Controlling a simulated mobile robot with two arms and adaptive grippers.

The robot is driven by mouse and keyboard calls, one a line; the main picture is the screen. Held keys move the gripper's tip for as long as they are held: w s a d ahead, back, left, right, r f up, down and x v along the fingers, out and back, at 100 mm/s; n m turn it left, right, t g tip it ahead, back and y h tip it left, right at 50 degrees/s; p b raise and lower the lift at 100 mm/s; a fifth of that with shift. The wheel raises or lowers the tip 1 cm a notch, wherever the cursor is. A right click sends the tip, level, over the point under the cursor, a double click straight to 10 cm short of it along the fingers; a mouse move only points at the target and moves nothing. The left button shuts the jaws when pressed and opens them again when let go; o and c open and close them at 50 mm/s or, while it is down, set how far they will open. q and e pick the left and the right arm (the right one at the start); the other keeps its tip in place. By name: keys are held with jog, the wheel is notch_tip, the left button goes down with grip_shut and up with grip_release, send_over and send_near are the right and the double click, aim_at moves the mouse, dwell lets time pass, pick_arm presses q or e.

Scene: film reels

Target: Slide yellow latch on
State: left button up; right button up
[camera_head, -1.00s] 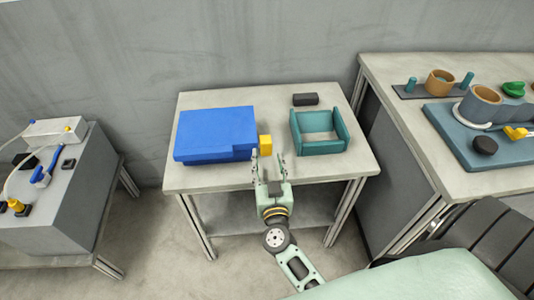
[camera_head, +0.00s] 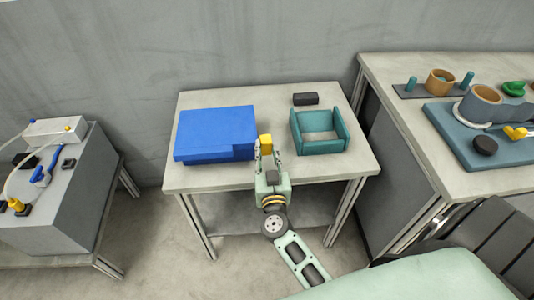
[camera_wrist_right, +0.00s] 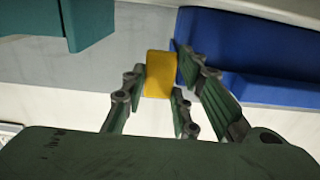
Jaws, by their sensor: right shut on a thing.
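The yellow latch (camera_head: 265,143) is a small block at the right side of the blue case (camera_head: 215,132) on the middle table. My right gripper (camera_head: 267,153) is shut on the yellow latch from the near side. In the right wrist view the latch (camera_wrist_right: 159,74) sits between the fingers of the gripper (camera_wrist_right: 160,88), beside the blue case (camera_wrist_right: 250,65). I cannot tell whether the latch touches the case. My left gripper is not in view.
A teal open tray (camera_head: 322,147) stands just right of the latch, and a dark block (camera_head: 305,99) lies behind it. The front strip of the table (camera_head: 215,177) is clear. A workbench (camera_head: 450,73) stands at the right, a grey machine (camera_head: 68,190) at the left.

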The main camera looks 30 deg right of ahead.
aim_at(253, 147)
grip_shut()
jog(key=a, duration=0.1)
jog(key=w+a+p, duration=0.1)
jog(key=shift+a, duration=0.4)
jog(key=shift+w+a, duration=0.25)
jog(key=shift+a, duration=0.2)
jog(key=o, duration=1)
grip_release()
jog(key=shift+d, duration=0.1)
